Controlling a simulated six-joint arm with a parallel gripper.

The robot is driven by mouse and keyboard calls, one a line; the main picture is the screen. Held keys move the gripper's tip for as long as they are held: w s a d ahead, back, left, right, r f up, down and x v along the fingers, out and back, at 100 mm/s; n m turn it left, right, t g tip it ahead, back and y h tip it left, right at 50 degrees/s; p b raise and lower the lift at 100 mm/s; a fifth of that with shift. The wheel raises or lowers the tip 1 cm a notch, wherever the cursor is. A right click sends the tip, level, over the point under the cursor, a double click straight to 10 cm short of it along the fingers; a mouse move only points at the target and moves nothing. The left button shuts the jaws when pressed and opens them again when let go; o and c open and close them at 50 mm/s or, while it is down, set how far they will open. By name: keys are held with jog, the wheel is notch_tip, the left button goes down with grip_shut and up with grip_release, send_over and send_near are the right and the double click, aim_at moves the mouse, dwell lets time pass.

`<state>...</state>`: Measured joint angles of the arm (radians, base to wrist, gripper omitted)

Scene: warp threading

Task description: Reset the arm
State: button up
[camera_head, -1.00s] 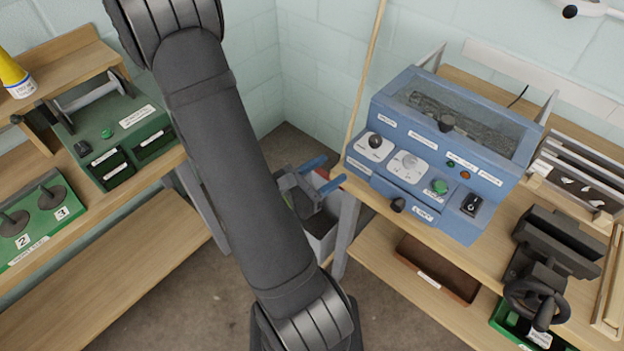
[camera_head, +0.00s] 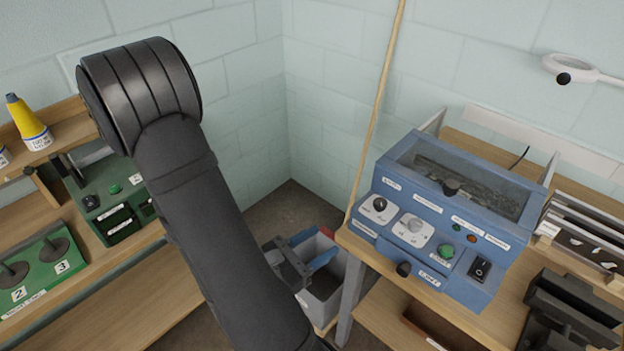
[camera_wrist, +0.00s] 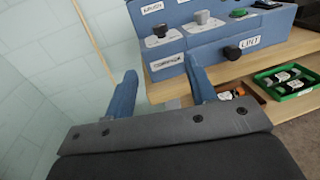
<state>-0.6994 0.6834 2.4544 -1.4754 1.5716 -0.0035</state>
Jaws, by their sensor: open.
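My gripper (camera_head: 315,248) shows in the head view past the dark arm, low in front of the corner, with its blue fingers apart. In the wrist view my gripper (camera_wrist: 160,72) is open, with two blue fingers and nothing between them. The fingers point toward the lower left front of the blue machine (camera_wrist: 225,40). I cannot tell whether a fingertip touches it. In the head view the blue machine (camera_head: 445,215) stands on the right bench, to the right of my gripper. My arm covers part of the left side.
A grey bin (camera_head: 328,290) stands on the floor below my gripper. A green box (camera_head: 115,205), a spool stand (camera_head: 40,262) and a yellow cone (camera_head: 28,122) are on the left bench. A dark vise (camera_head: 570,310) is at the right. A pole (camera_head: 380,95) leans in the corner.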

jog(key=shift+x, duration=5.8)
jog(key=shift+s, duration=0.1)
send_near(375, 206)
jog(key=shift+x, duration=4.9)
jog(key=shift+d+m+g, duration=0.1)
jog(key=shift+m+g, duration=0.2)
jog(key=shift+m+g+h, duration=0.4)
jog(key=shift+g+h, duration=0.1)
jog(key=shift+g, duration=0.2)
jog(key=shift+v, duration=2.25)
